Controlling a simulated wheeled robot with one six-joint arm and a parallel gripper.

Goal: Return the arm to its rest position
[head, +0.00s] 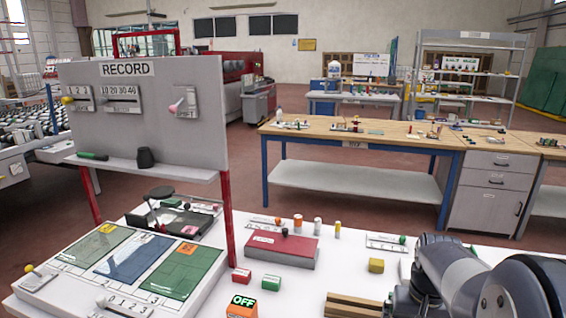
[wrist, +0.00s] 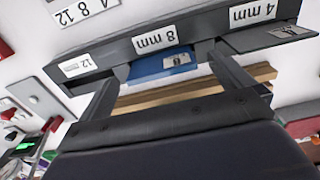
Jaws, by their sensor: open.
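My arm (head: 480,275) reaches into the lower right of the head view, over the white bench. Its gripper end is cut off or hidden there. In the wrist view my gripper (wrist: 168,68) is open, with its two dark fingers spread wide and apart. Nothing is gripped between them. Past the fingers lies a dark grey rack (wrist: 205,35) with labels 12, 8 mm and 4 mm, a blue piece (wrist: 150,68) in its 8 mm slot and a dark grey piece (wrist: 262,38) at the 4 mm slot. I cannot tell whether the fingers touch the rack.
A wooden block (head: 352,305) lies close beside my arm; wood (wrist: 185,94) also crosses behind the fingers in the wrist view. Beyond are open floor and a wooden-topped workbench (head: 360,143).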

